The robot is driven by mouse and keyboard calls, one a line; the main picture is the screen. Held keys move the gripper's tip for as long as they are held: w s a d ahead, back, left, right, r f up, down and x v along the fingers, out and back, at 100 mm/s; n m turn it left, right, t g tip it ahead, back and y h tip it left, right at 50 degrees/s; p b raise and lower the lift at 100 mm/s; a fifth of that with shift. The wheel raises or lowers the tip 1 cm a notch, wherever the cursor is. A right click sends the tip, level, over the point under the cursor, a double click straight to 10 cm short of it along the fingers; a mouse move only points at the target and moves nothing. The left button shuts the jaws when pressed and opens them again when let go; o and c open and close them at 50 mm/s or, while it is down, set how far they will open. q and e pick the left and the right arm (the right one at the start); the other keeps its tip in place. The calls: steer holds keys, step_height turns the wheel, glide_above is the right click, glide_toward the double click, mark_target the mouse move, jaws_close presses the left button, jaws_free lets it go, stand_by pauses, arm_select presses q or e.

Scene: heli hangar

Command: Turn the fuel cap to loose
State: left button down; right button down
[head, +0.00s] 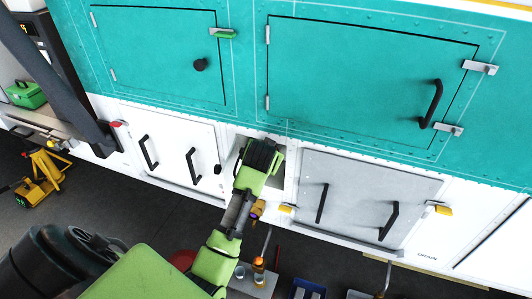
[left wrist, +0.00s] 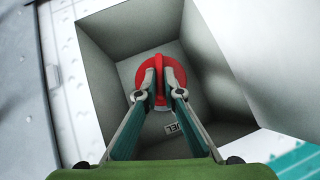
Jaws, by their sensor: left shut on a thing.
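The red fuel cap (left wrist: 146,79) sits at the back of a square recess (left wrist: 105,75) in the left wrist view. A label with letters ending "UEL" (left wrist: 176,129) is partly visible below it. My left gripper (left wrist: 161,88) has its two fingers on either side of the cap's raised grip and is shut on it. In the head view my left gripper (head: 262,153) reaches into the recess in the white lower panel and hides the cap. My right gripper is not in view.
Closed teal doors (head: 350,75) lie above the recess. A grey hatch (head: 360,190) with black handles is to its right and a white hatch (head: 172,150) to its left. A yellow jack (head: 42,180) and green case (head: 27,95) are at far left.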

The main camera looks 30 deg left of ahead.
arm_select(q)
steer(key=shift+a+n+h, duration=0.15)
steer(key=shift+n+h, duration=0.25)
steer(key=shift+h, duration=0.5)
steer(key=c, duration=2.2)
jaws_free()
steer(key=v, duration=1.2)
steer(key=shift+s, duration=0.15)
steer(key=shift+f, duration=0.1)
